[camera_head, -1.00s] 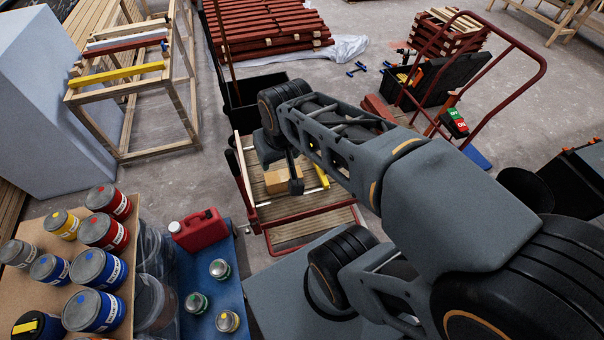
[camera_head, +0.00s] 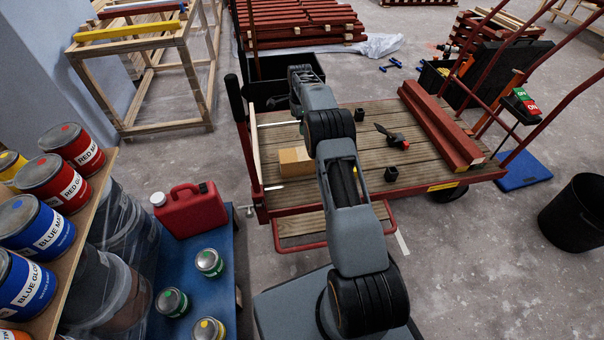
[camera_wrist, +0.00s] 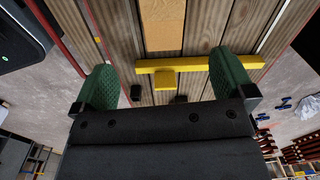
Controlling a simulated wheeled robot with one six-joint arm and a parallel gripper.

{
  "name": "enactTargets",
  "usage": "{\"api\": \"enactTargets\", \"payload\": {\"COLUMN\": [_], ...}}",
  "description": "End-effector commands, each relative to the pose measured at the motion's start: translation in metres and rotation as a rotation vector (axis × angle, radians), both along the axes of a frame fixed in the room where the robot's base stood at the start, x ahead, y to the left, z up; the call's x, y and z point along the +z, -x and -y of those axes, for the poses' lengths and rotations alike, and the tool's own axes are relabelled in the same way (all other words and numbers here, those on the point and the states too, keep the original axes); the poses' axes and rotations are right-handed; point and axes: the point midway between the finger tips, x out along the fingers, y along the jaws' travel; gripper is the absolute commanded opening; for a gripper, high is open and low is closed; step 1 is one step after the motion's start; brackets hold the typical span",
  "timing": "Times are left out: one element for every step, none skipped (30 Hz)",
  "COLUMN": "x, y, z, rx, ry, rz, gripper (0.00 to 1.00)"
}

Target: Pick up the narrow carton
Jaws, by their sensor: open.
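The narrow carton is a small tan box (camera_head: 295,161) lying on the plank deck of the red cart, just left of my arm in the head view. In the wrist view the carton (camera_wrist: 162,28) shows at the top middle, cut off by the frame edge. My gripper (camera_wrist: 166,80) is open, its two green fingers wide apart with nothing held. The carton lies beyond the fingertips, roughly in line with the gap. A yellow T-shaped piece (camera_wrist: 165,80) lies between the carton and my gripper in that view. My fingers are not distinguishable in the head view.
On the cart deck (camera_head: 365,155) are small black blocks (camera_head: 391,174), a black-and-red tool (camera_head: 391,136) and red battens (camera_head: 440,130). A red upright handle stands at the cart's left. A red jerrycan (camera_head: 190,210) and paint cans stand at left. A black bin (camera_head: 580,215) is at right.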

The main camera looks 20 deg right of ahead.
Motion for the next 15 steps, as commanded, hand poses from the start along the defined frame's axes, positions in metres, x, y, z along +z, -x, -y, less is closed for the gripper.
{"api": "enactTargets", "payload": {"x": [-0.027,-0.035,-0.044,-0.049,-0.054,-0.060,-0.064,-0.067,-0.071,-0.074,-0.077,-0.082,-0.087,-0.091,-0.098], "y": [-0.003,-0.004,-0.005,-0.005,-0.006,-0.006,-0.006,-0.006,-0.007,-0.007,-0.007,-0.006,-0.006,-0.006,-0.006], "z": [0.004,0.005,0.007,0.008,0.009,0.010,0.011,0.011,0.012,0.012,0.012,0.012,0.012,0.011,0.011], "rx": [-0.035,-0.054,-0.076,-0.090,-0.102,-0.114,-0.121,-0.127,-0.132,-0.134,-0.135,-0.136,-0.136,-0.135,-0.135], "ry": [-0.002,-0.003,-0.003,-0.004,-0.004,-0.005,-0.005,-0.005,-0.005,-0.005,-0.005,-0.005,-0.005,-0.005,-0.005], "rz": [-0.006,-0.009,-0.013,-0.016,-0.016,-0.018,-0.019,-0.020,-0.020,-0.021,-0.022,-0.023,-0.023,-0.023,-0.023], "gripper": [1.00,1.00,1.00,1.00,1.00,1.00,1.00,1.00,1.00,1.00,1.00,1.00,1.00,1.00,1.00]}}
